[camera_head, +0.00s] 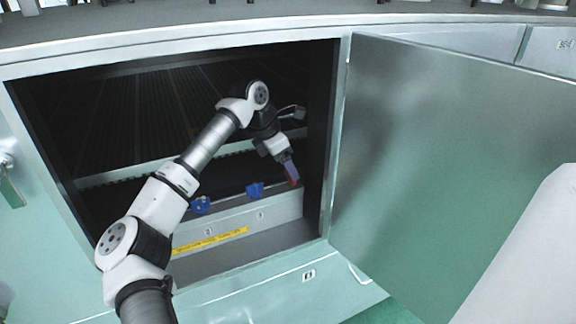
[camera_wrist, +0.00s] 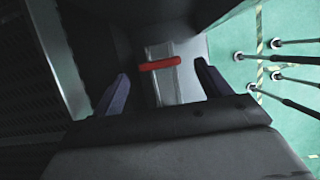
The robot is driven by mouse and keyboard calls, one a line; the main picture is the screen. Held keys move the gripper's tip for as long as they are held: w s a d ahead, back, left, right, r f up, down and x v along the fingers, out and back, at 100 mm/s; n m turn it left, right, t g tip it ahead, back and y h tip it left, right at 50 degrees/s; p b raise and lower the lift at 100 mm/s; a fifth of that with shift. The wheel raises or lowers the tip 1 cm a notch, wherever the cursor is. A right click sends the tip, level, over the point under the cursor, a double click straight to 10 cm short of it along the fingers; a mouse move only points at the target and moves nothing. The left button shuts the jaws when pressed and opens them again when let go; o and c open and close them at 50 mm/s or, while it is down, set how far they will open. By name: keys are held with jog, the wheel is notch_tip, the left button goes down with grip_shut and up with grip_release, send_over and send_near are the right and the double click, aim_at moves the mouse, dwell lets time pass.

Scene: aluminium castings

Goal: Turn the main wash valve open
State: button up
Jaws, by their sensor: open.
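My gripper (camera_head: 291,172) reaches through the open cabinet doorway to the right end of a low grey box. In the wrist view my gripper (camera_wrist: 162,88) is open, with one dark purple finger on each side. A red bar-shaped handle (camera_wrist: 160,64) lies across a grey strip, between and just beyond the fingers. A bit of the red handle (camera_head: 294,182) shows at the fingertips in the head view; the rest is hidden by the gripper. Two blue handles (camera_head: 255,190) (camera_head: 201,205) sit along the box's top edge to the left. No label naming the main wash valve is readable.
The grey box (camera_head: 285,211) carries small labels and a yellow strip (camera_head: 210,241). The open door (camera_head: 450,160) stands to the right of the opening. The frame's right post (camera_head: 337,140) is close to my forearm. Dark ribbed panels fill the back.

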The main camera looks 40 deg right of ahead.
jog(key=shift+p+x, duration=0.3)
jog(key=shift+x, duration=1.3)
jog(key=c, duration=1)
